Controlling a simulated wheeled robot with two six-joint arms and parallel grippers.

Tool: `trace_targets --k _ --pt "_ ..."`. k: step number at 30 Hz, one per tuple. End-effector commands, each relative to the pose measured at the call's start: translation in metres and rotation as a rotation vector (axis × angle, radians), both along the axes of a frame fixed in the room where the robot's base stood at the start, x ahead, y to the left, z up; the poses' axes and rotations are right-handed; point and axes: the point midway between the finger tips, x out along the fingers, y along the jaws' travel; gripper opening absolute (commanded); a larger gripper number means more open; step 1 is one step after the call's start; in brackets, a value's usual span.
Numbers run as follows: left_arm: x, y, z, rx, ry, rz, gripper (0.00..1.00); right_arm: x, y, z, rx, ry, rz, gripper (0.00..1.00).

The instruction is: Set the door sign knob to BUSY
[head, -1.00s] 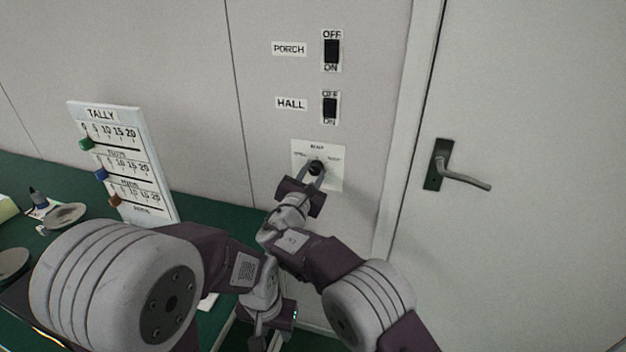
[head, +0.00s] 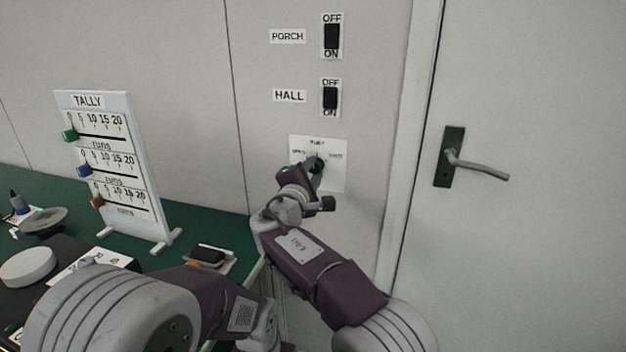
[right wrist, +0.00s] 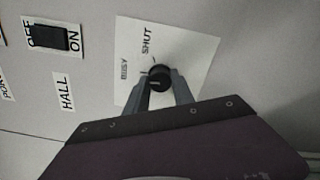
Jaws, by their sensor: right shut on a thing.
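The door sign is a white plate (head: 334,178) on the wall below the HALL switch, with a black round knob (head: 319,165) at its middle. In the right wrist view the plate (right wrist: 195,55) reads BUSY left of the knob (right wrist: 158,77) and SHUT above it; that view is turned sideways. In the head view BUSY seems to be at the plate's top. My right gripper (right wrist: 160,92) is shut on the knob, a finger on each side. Where the knob points is unclear. My left gripper is out of view.
PORCH (head: 332,36) and HALL (head: 330,97) switches are above the plate. A door with a lever handle (head: 475,168) is at right. A TALLY board (head: 148,150) stands on the green table (head: 205,228) at left, among several small items.

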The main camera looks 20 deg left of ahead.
Motion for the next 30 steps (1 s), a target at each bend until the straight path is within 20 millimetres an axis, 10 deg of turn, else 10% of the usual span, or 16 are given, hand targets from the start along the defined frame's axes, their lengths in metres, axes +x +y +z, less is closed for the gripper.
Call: trace_targets --k 23,24,26,30 --pt "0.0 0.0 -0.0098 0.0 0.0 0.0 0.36 0.0002 0.0008 0.0041 0.1 -0.01 0.005 0.0" --pt "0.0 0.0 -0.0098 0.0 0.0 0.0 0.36 0.0002 0.0008 0.0041 0.1 -0.01 0.005 0.32" --pt "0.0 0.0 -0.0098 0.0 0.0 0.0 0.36 0.0001 0.0008 0.0039 0.1 -0.01 0.005 0.49" --pt "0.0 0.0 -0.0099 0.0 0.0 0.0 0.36 0.0001 0.0006 0.0028 0.099 -0.007 0.004 0.51"
